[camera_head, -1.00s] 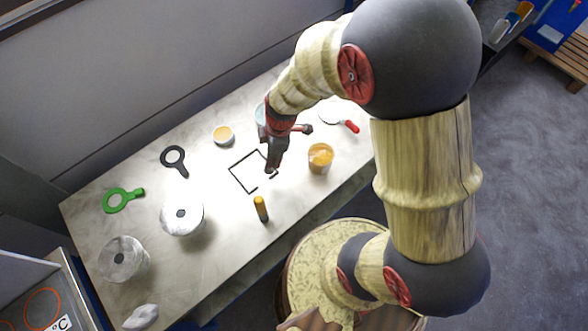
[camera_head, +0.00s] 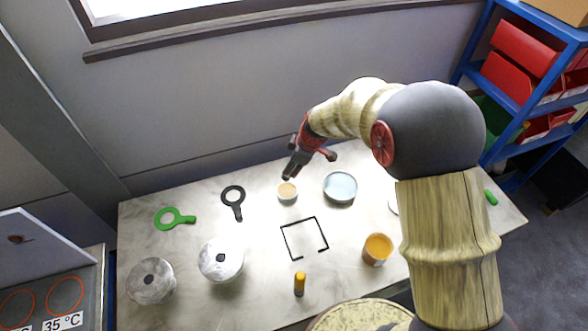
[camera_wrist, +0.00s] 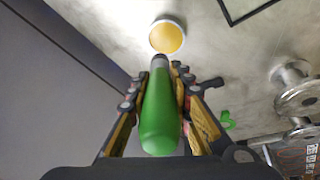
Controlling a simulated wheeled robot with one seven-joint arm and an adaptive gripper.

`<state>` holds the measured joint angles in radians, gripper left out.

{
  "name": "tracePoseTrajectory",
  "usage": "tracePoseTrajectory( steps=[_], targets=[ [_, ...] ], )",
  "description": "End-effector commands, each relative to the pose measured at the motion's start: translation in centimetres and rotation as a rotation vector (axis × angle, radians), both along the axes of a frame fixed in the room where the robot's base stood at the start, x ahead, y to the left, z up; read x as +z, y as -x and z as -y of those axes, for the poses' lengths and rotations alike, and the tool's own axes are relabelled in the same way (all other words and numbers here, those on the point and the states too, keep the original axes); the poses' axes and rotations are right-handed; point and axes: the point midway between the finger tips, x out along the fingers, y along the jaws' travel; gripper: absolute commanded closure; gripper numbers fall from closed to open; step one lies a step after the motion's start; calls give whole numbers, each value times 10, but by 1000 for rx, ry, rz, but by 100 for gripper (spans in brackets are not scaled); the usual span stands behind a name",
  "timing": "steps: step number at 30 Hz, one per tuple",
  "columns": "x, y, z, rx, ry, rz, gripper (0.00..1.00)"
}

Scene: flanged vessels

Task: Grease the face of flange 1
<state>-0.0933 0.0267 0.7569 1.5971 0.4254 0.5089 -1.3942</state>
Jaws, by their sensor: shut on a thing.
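Two pale grey flanged vessels stand on the bench at the left in the head view, one at the far left (camera_head: 152,281) and one to its right (camera_head: 221,260). I cannot tell which is flange 1. A small round pot of yellow-orange stuff (camera_head: 287,191) stands near the back; it also shows in the wrist view (camera_wrist: 167,37). My gripper (camera_head: 289,171) is just above and behind this pot in the picture. In the wrist view my gripper (camera_wrist: 160,76) is shut on a green-handled tool (camera_wrist: 160,118). Its grey end points at the pot; contact cannot be told.
A blue-filled dish (camera_head: 340,187) stands right of the pot. Green (camera_head: 173,218) and black (camera_head: 233,200) ring tools lie left. A wall is behind.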

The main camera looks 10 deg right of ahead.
Motion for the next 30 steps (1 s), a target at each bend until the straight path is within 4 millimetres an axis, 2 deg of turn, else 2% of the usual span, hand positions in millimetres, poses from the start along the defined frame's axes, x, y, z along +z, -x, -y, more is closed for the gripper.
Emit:
tracePoseTrajectory(
  steps=[18, 30],
  targets=[
    [-52, 1, 0, 1, 1, -1, 100],
    [-58, 0, 0, 1, 1, 0, 100]
  ],
)
